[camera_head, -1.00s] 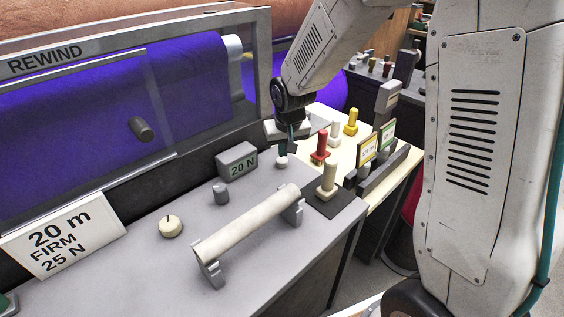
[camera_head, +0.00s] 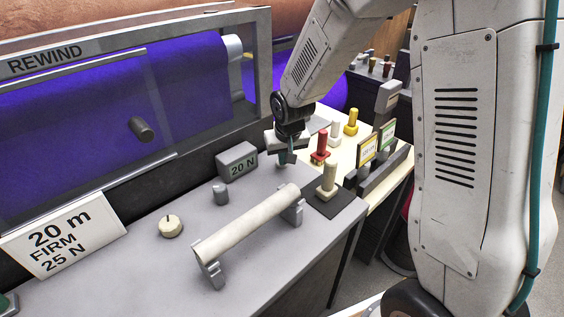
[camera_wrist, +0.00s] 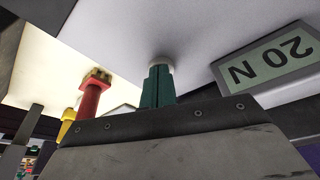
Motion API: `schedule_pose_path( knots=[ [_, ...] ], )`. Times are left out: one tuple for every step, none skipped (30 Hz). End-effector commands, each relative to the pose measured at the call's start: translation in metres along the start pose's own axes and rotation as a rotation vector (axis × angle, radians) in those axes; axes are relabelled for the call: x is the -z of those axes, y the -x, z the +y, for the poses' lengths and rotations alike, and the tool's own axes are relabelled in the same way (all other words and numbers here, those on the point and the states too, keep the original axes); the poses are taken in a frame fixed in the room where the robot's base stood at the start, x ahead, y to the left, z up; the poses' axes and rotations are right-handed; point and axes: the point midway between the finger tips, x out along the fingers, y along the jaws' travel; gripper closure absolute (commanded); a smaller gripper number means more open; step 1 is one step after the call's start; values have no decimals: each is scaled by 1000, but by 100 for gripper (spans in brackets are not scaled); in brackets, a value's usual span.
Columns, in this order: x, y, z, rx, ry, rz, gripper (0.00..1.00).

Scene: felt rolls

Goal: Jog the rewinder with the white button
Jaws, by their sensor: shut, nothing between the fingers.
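The rewinder (camera_head: 258,45) stands at the left, with a purple felt roll (camera_head: 60,115) behind its clear guard. In the wrist view, the white button (camera_wrist: 160,61) shows as a small pale round piece on the grey panel, right at my fingertips. My gripper (camera_head: 284,158) points down at the panel over the button, with its green fingers (camera_wrist: 158,86) shut together and empty. The fingertips look to be touching the button or very close to it; I cannot tell whether it is pressed in. In the head view the gripper mostly hides the button.
A 20 N display (camera_head: 237,162), a grey knob (camera_head: 221,194), a cream dial (camera_head: 171,226) and a pale bar (camera_head: 247,224) sit on the panel. A beige stamp-like piece (camera_head: 328,180) stands near its right edge. Red (camera_head: 320,147) and yellow (camera_head: 351,122) pieces stand on the table beyond.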

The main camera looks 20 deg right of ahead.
Motion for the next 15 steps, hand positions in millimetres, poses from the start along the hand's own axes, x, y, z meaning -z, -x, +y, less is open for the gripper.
schedule_pose_path(
  knots=[
    [0,0,0,0,0,1,100],
    [0,0,0,0,0,1,100],
    [0,0,0,0,0,1,100],
    [0,0,0,0,0,1,100],
    [0,0,0,0,0,1,100],
    [0,1,0,0,0,1,100],
    [1,1,0,0,0,1,100],
    [1,2,0,0,0,1,100],
    [2,5,0,0,0,2,100],
    [3,7,0,0,0,2,100],
    [4,10,0,0,0,3,100],
    [6,14,0,0,0,4,100],
    [7,17,0,0,0,4,100],
    [7,20,0,0,0,3,100],
    [8,24,0,0,0,3,100]
  ],
)
